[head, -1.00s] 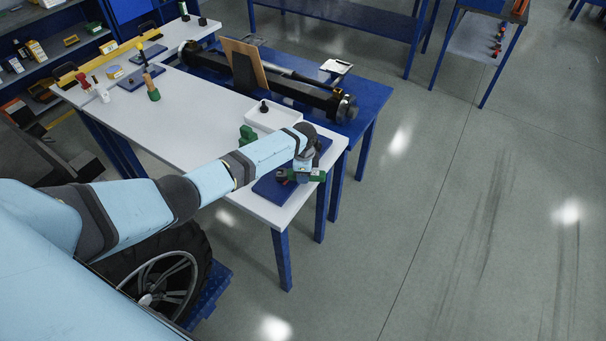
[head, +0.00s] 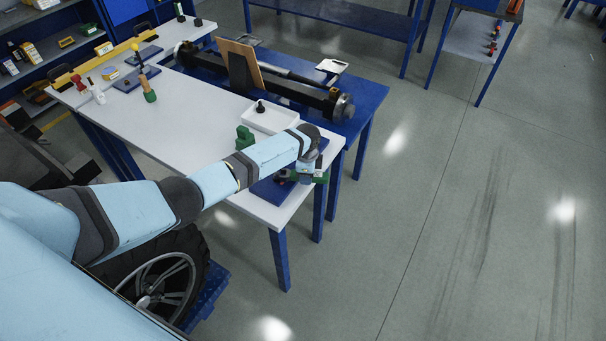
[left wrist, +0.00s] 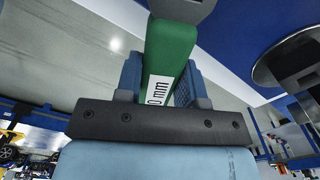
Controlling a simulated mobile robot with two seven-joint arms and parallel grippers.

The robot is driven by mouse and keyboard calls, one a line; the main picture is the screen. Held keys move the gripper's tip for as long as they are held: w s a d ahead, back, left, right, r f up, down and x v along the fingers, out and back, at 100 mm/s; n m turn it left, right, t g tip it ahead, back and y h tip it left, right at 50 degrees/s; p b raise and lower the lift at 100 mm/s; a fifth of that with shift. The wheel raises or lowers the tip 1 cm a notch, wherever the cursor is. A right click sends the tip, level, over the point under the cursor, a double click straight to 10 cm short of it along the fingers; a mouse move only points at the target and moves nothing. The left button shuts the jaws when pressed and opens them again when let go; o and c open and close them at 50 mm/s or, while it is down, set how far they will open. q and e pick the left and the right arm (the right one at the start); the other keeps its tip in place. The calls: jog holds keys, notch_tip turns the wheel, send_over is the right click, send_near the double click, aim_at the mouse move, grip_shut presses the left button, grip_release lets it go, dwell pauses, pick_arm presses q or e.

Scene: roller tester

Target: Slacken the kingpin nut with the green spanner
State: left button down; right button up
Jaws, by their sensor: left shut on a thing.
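The green spanner (left wrist: 172,42) fills the middle of the left wrist view. Its white label reading "0 mm" sits between the two blue fingers of my left gripper (left wrist: 160,85), which is shut on the handle. In the head view my left gripper (head: 304,176) is at the near right end of the white bench. The spanner's green end (head: 322,178) shows just right of it, over or close to a blue mat (head: 268,190). I cannot make out the kingpin nut; the axle beam (head: 290,90) lies on the blue table behind. My right gripper is not in view.
A white tray (head: 270,121) and a green block (head: 244,138) are on the white bench (head: 195,125) behind my forearm. A brown board (head: 241,60) stands by the axle. Hand tools sit at the bench's left end. The floor on the right is clear.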

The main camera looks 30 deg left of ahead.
aim_at(316, 174)
pick_arm(q)
jog(key=shift+w+d+b, duration=0.2)
jog(key=shift+w+d, duration=0.1)
jog(key=shift+d, duration=0.45)
jog(key=shift+w+d+b, duration=0.2)
jog(key=shift+w+d, duration=0.05)
jog(key=shift+d, duration=0.45)
jog(key=shift+r, duration=0.1)
notch_tip(316, 174, up, 5)
jog(key=p, duration=0.4)
jog(key=shift+p, duration=0.4)
jog(key=shift+s, duration=0.2)
jog(key=s+m, duration=0.6)
jog(key=shift+s+d, duration=0.15)
jog(key=shift+d, duration=0.1)
